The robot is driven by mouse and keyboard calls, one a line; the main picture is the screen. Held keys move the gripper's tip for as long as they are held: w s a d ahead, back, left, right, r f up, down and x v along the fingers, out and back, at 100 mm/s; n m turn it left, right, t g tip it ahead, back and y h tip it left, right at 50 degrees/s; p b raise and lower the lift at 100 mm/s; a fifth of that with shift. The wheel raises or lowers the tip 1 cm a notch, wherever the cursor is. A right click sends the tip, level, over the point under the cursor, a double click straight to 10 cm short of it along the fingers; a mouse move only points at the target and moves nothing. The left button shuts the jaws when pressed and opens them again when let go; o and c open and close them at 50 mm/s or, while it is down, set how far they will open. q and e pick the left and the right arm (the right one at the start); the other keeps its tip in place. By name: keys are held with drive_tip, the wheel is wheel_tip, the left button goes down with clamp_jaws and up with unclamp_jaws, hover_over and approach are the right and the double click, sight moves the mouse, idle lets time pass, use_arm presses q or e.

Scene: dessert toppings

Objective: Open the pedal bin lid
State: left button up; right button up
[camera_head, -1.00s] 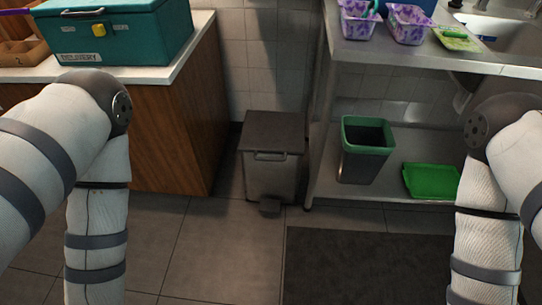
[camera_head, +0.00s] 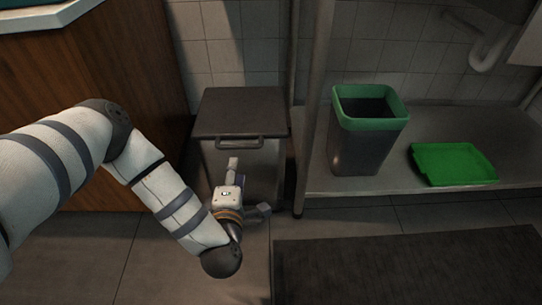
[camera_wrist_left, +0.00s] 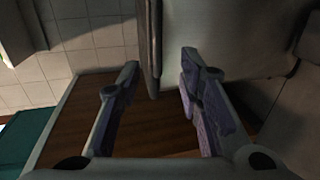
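The pedal bin (camera_head: 262,165) stands between the wooden cabinet and the metal shelf. Its dark flat lid (camera_head: 240,110) is shut, with a bar handle (camera_head: 240,142) along the front edge. My left gripper (camera_head: 233,168) is in front of the bin, just below the handle, and partly hides the bin's front. A grey piece low beside it looks like the pedal (camera_head: 262,210). In the left wrist view the left gripper (camera_wrist_left: 160,65) is open and empty, its fingers apart on either side of the lid's edge (camera_wrist_left: 150,45) in the picture; contact cannot be told. My right gripper is out of view.
A grey bin with a green rim (camera_head: 365,135) and a green tray (camera_head: 453,163) are on the low shelf (camera_head: 400,183) at the right. A shelf leg (camera_head: 310,110) stands close to the bin. A dark mat (camera_head: 410,265) lies in front.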

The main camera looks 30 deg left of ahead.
sight(237, 148)
use_arm(q)
drive_tip(key=b+x, duration=0.2)
drive_tip(key=x, duration=0.3)
drive_tip(key=b+x, duration=0.1)
drive_tip(key=x, duration=0.5)
drive_tip(key=shift+w+a+r+b, duration=0.15)
drive_tip(key=shift+w+a+b, duration=0.1)
drive_tip(key=shift+a+b, duration=0.1)
clamp_jaws()
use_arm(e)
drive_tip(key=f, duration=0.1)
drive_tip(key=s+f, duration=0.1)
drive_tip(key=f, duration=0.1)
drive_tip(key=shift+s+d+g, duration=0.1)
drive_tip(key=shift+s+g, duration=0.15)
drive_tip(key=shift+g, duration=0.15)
